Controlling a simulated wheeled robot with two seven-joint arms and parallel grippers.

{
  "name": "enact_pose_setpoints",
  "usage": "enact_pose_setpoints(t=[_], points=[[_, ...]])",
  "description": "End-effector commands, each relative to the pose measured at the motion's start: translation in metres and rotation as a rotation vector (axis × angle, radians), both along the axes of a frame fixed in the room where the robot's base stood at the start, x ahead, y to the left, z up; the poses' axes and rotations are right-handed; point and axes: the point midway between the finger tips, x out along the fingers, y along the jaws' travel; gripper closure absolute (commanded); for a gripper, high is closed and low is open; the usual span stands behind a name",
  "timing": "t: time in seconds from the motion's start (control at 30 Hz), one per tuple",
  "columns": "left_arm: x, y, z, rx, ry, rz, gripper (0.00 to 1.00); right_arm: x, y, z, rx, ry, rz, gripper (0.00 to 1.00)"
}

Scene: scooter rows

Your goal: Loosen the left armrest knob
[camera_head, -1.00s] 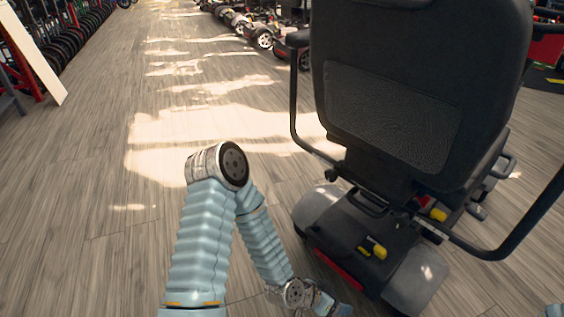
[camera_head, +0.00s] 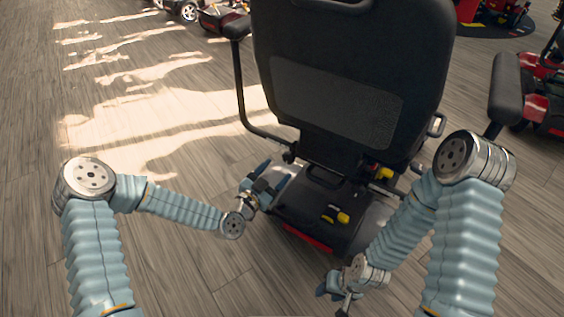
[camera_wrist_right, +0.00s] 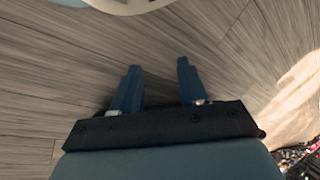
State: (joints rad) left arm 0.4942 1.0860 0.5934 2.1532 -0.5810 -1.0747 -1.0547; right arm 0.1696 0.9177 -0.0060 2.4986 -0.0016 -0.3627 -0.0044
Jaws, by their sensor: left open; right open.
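The scooter seat (camera_head: 340,60), dark and seen from behind, stands in the middle of the head view. Its left armrest (camera_head: 239,85) hangs on a bent black tube that runs down to the seat base. A small dark knob (camera_head: 289,157) shows near the tube's lower end; its detail is too small to tell. My left gripper (camera_head: 277,170) is open, just below and left of the knob, over the scooter's rear left side. I cannot tell whether it touches anything. My right gripper (camera_head: 325,290) is low, behind the scooter; in the right wrist view its two fingers (camera_wrist_right: 158,68) are apart with nothing between them.
The rear cover (camera_head: 315,205) with yellow levers (camera_head: 343,217) lies below the seat. The right armrest (camera_head: 506,87) stands beyond my right arm. Other scooters (camera_head: 545,85) stand at the right and at the back. The wooden floor at left is clear.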

Motion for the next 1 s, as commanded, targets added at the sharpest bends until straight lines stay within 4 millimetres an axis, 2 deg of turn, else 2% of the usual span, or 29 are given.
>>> enact_pose_setpoints(t=[0.1,0.27,0.63,1.0], points=[[0.019,-0.013,0.000,-0.001,-0.001,0.001,0.34,0.000,0.000,0.001,0.001,-0.001,0.001,0.57],[0.036,-0.023,0.000,0.000,0.000,0.000,0.34,0.000,0.001,0.001,0.001,-0.001,0.001,0.57],[0.042,-0.027,0.000,0.001,0.001,0.000,0.34,0.000,0.001,0.001,0.001,0.000,0.001,0.57],[0.041,-0.027,0.000,0.001,0.001,-0.001,0.89,0.000,0.001,0.001,0.001,0.000,0.001,0.57]])
